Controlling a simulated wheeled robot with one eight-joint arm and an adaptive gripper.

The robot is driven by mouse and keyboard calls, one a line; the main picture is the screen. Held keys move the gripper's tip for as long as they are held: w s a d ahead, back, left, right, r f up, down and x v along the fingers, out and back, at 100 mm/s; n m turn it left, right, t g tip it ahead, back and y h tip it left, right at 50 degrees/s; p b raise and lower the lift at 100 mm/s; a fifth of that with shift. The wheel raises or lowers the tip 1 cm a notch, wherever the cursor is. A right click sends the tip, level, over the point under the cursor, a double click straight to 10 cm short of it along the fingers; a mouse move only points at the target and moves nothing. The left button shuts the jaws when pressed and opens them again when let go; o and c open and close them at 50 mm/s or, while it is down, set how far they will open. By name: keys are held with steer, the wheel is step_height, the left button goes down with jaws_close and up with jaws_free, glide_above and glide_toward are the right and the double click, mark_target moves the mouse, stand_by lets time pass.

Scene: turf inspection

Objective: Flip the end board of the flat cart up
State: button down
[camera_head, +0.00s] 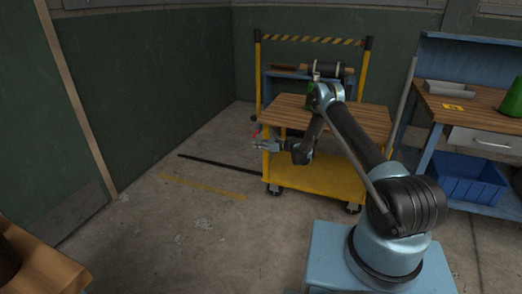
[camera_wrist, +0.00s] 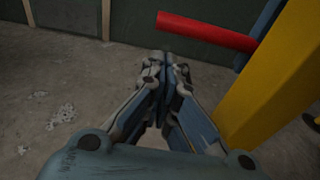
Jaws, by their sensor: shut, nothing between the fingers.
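The yellow cart (camera_head: 330,181) stands ahead, with a wooden top (camera_head: 360,117), a low yellow deck and yellow uprights. I cannot make out an end board for certain. A red rod (camera_wrist: 205,31) sticks out to the left near a yellow post (camera_wrist: 275,85) in the wrist view; in the head view it is a small red spot (camera_head: 256,134) at the cart's left side. My gripper (camera_head: 255,146) is at the cart's left front corner. In the wrist view my gripper (camera_wrist: 167,56) is shut and empty, with its fingertips below and left of the rod, apart from it in the picture.
A blue workbench (camera_head: 440,95) with a blue bin (camera_head: 466,180) stands on the right. A striped bar (camera_head: 312,40) spans the posts at the cart's back. The floor left of the cart is open, with a black strip (camera_head: 215,162) and a yellow line (camera_head: 205,187).

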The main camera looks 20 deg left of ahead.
steer(key=shift+d+r, duration=0.15)
steer(key=shift+r, duration=0.7)
step_height(320, 180, up, 4)
steer(key=shift+f, duration=0.25)
